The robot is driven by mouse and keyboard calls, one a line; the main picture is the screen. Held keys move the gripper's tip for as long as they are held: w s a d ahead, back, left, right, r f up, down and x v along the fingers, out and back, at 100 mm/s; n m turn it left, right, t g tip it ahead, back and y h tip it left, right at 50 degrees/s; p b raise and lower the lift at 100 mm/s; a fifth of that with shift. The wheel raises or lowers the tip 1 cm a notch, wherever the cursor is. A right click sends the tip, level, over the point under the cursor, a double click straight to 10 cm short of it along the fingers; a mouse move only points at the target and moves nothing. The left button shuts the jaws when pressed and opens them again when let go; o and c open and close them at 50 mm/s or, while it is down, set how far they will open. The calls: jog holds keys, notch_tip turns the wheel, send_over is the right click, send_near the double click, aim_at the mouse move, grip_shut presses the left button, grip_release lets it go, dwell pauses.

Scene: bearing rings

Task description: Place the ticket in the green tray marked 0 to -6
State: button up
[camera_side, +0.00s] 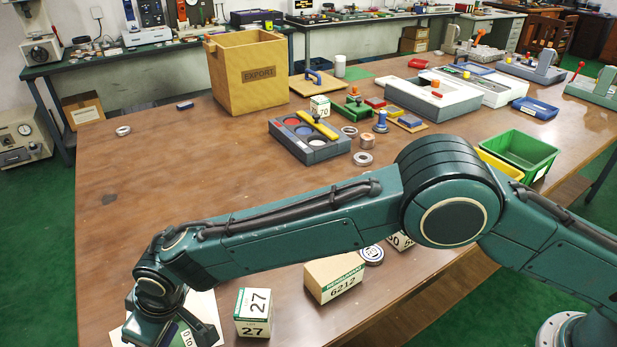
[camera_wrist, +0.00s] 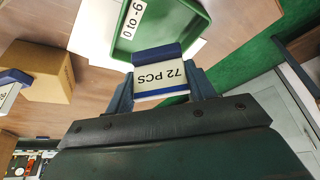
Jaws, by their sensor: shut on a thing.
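My gripper (camera_wrist: 163,88) is shut on the ticket (camera_wrist: 160,72), a white and blue piece reading "72 PCS", with one finger at each side of it. The green tray (camera_wrist: 124,45), labelled "0 to -6", lies just beyond the ticket in the wrist view, and the ticket overlaps its near edge there. I cannot tell the height of the ticket over the tray. In the side view my gripper (camera_side: 160,328) is low at the front left, over a white sheet (camera_side: 205,307). It hides most of what is below it, and the ticket is not clear there.
A white box marked 27 (camera_side: 253,312) and a cardboard box marked 6212 (camera_side: 336,276) stand to the right of my gripper. Another green tray (camera_side: 520,150) is at the far right. A large wooden bin (camera_side: 245,75) stands at the back. The table's left middle is clear.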

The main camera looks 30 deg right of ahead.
aim_at(165, 337)
jog(key=shift+f, duration=0.25)
jog(key=shift+f, duration=2)
jog(key=shift+f, duration=0.1)
jog(key=o, duration=0.8)
jog(key=v, duration=1.2)
